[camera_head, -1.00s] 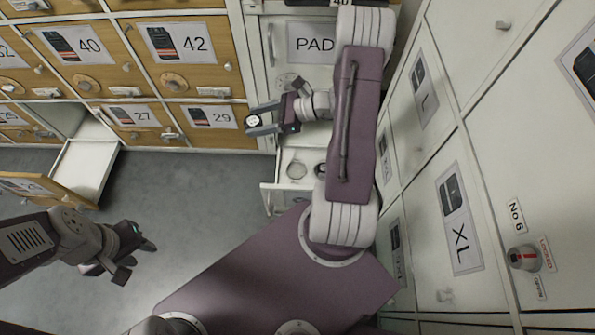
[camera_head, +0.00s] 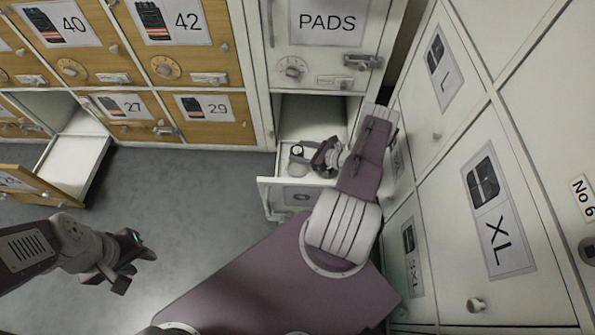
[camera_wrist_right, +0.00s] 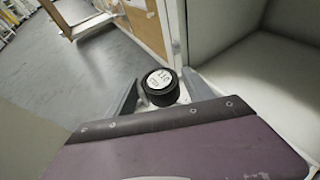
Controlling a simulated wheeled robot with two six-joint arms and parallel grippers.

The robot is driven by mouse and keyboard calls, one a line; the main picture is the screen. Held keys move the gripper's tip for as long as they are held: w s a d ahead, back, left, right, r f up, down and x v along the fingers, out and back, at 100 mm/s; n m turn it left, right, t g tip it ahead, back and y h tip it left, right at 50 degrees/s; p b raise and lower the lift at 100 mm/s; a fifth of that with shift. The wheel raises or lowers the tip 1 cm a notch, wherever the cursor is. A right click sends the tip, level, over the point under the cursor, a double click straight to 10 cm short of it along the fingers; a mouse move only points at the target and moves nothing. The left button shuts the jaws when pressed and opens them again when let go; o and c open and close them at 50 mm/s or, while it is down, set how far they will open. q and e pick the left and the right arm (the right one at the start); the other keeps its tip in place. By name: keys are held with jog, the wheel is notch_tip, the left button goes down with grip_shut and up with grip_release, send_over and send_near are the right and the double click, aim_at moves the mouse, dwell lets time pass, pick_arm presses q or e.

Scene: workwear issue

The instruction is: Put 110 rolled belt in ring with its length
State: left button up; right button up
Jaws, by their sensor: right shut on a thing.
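The rolled belt (camera_head: 296,150) is a small black roll with a white round label. In the right wrist view the belt (camera_wrist_right: 161,86) has its label facing the camera, reading 110. My right gripper (camera_head: 303,160) is shut on it, over the open white drawer (camera_head: 265,188) below the PADS door. A pale round ring (camera_head: 297,170) shows in part just below the belt in the drawer. The belt appears above it, but I cannot tell the height. The gripper and arm hide the rest of the drawer's inside. My left gripper (camera_head: 133,268) is open and empty above the floor at left.
An open wooden drawer (camera_head: 40,190) juts out at the left. White cabinet doors marked L and XL (camera_head: 497,220) stand close on the right of my right arm. The PADS door (camera_head: 325,30) is above the drawer. The grey floor (camera_head: 190,200) between is clear.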

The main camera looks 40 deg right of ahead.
aim_at(301, 170)
notch_tip(301, 170, down, 10)
jog(key=b, duration=0.8)
jog(key=shift+f, duration=0.1)
jog(key=o, duration=1.5)
